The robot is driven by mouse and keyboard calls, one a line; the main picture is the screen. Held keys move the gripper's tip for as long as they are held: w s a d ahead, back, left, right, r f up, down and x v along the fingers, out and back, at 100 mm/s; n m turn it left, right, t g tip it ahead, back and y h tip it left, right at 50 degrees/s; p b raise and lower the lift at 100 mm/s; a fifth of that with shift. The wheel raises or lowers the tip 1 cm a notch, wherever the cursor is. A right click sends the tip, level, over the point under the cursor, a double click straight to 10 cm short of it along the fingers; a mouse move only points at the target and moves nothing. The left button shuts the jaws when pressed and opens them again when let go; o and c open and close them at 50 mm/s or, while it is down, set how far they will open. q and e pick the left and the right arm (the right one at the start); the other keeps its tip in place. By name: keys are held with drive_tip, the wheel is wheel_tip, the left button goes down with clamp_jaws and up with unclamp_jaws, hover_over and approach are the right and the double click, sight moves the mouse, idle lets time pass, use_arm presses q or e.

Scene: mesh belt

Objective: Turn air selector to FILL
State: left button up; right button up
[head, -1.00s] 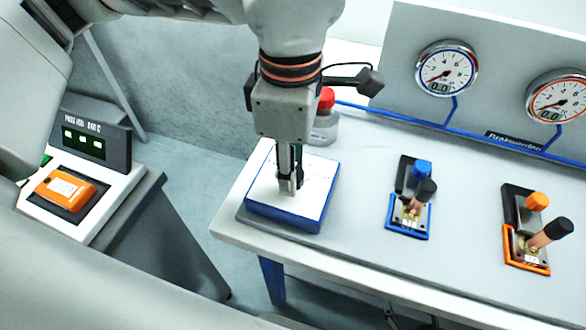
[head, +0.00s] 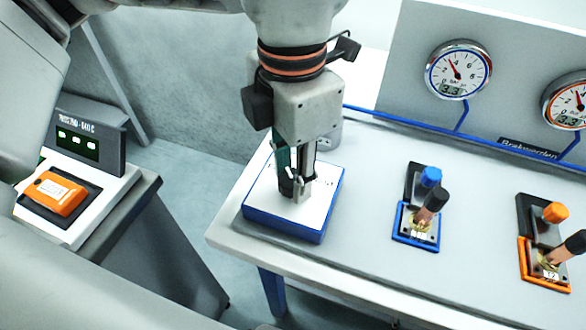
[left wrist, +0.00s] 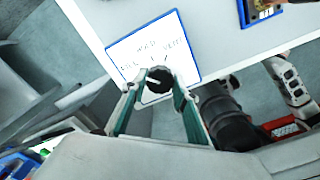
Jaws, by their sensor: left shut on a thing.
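The air selector (head: 262,215) is a white-topped box with blue sides at the bench's left front corner. In the left wrist view its white plate (left wrist: 182,65) carries small printed labels, too blurred to read surely. Its black round knob (left wrist: 158,76) has a white pointer line that points roughly left in that view. My left gripper (head: 297,190) comes down from above and is shut on the knob; its fingers hide most of the knob in the head view.
Two round gauges, blue-rimmed (head: 458,69) and orange-rimmed (head: 570,102), sit on the back panel. Blue (head: 417,226) and orange (head: 545,260) lever units stand to the right. An orange device (head: 55,193) rests on a stand at left.

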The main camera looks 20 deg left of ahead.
use_arm(q)
drive_tip(key=shift+r+n, duration=0.1)
drive_tip(key=shift+n, duration=0.2)
drive_tip(key=o, duration=1.1)
wheel_tip(320, 180, up, 12)
idle(0.6)
